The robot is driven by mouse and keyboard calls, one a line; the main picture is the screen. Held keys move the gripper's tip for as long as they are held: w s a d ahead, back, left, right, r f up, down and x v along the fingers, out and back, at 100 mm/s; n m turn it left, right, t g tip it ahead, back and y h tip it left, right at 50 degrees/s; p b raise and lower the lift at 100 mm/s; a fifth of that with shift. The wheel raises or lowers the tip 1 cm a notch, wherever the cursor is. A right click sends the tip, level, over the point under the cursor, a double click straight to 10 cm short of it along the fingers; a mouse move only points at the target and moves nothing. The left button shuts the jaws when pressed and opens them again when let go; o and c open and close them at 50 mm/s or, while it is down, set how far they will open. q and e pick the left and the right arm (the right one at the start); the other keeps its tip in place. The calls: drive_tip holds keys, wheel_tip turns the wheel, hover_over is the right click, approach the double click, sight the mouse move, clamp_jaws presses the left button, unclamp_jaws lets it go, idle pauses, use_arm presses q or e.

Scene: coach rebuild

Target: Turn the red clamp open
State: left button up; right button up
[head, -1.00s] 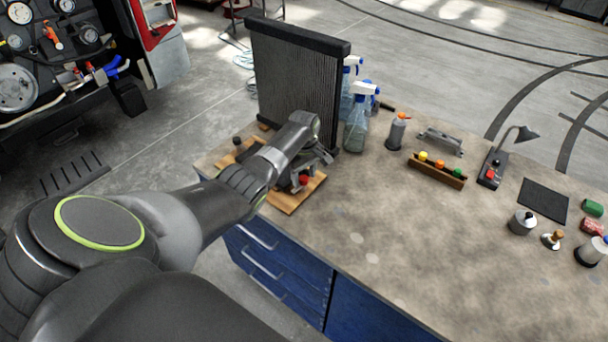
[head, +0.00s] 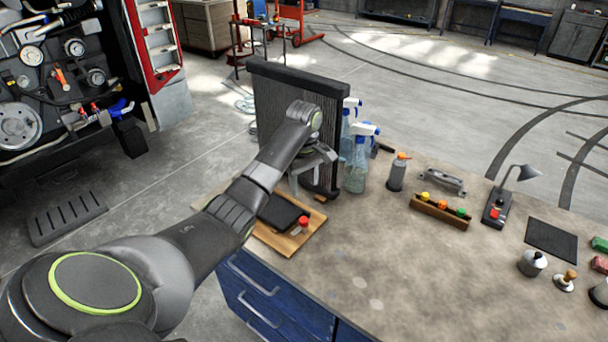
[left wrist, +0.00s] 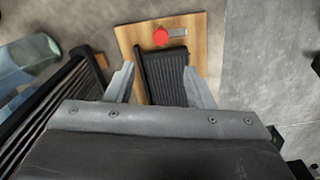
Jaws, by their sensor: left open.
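The red clamp (head: 303,222) is a small red knob on a wooden board (head: 290,241) at the bench's left end. The left wrist view shows the red knob (left wrist: 161,36) beside a short grey metal strip, near the board's far edge. A black ribbed block (head: 281,212) lies on the board next to it. My left gripper (head: 313,186) is open and empty, raised above and behind the board near the dark finned panel. In the left wrist view its two fingers (left wrist: 160,88) are spread, with the clamp apart from them. My right gripper is not in view.
The tall dark finned panel (head: 270,110) stands close behind my left gripper. Spray bottles (head: 357,165) stand just right of it. Farther right are a grey canister (head: 397,172), a block with coloured knobs (head: 440,212) and a lamp (head: 500,200). The bench's middle front is clear.

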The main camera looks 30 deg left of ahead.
use_arm(q)
wheel_tip(320, 180, up, 4)
drive_tip(key=shift+p, duration=0.9)
drive_tip(key=shift+f, duration=0.15)
